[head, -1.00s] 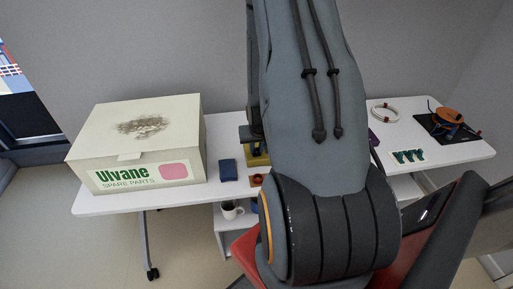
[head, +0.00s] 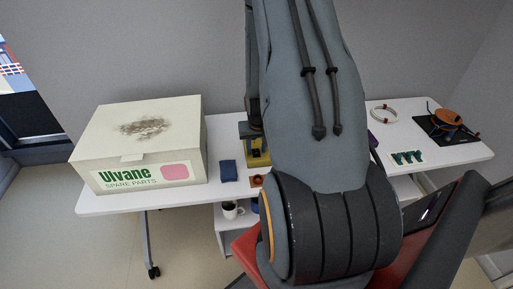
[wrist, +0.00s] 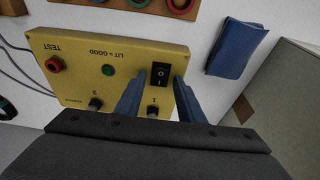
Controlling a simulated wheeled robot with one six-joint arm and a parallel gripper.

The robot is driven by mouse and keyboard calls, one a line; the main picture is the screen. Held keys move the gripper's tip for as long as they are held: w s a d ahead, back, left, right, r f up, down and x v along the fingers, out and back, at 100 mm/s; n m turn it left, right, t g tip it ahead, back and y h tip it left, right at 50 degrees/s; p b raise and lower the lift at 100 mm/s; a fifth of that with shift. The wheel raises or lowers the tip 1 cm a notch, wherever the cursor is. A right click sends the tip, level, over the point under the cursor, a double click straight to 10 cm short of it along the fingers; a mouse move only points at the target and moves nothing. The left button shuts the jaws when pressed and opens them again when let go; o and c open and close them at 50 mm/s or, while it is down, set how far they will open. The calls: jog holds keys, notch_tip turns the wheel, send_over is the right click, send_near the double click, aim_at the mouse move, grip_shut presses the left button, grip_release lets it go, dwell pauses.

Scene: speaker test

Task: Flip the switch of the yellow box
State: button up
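The yellow box (wrist: 100,58) fills the upper left of the wrist view, upside down, with "TEST" and "LIT = GOOD" lettering. Its black rocker switch (wrist: 160,73) is at the right end of the face, marked O and I. In the head view only part of the yellow box (head: 259,159) shows behind my arm.
A blue cloth-like item (wrist: 237,48) lies right of the yellow box. A large "Ulvane" spare-parts carton (head: 140,146) stands at the table's left. A wooden strip with coloured rings (wrist: 150,4) lies near the box. A white ring (head: 384,115) and a black mat (head: 470,136) are at the right.

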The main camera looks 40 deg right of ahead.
aim_at(257, 158)
jog(key=shift+r, duration=0.1)
jog(key=p+v, duration=0.3)
jog(key=v, duration=0.4)
jog(key=shift+r, duration=0.3)
jog(key=shift+a, duration=0.15)
dwell(0.4)
jog(key=a+r+n+b, duration=0.35)
jog(key=a+r, duration=0.25)
jog(key=a, duration=0.6)
jog(key=s+a+r+n+b, duration=0.1)
jog(key=s+a+r+b, duration=0.1)
jog(key=a, duration=0.5)
jog(key=s+a+r+n+g+y+b, duration=0.1)
jog(key=s+a+r+n+b, duration=0.1)
jog(key=s+a, duration=0.3)
jog(key=a+b, duration=0.1)
jog(key=a, duration=0.1)
jog(key=shift+a, duration=0.4)
jog(key=shift+c, duration=0.6)
jog(key=shift+d, duration=0.1)
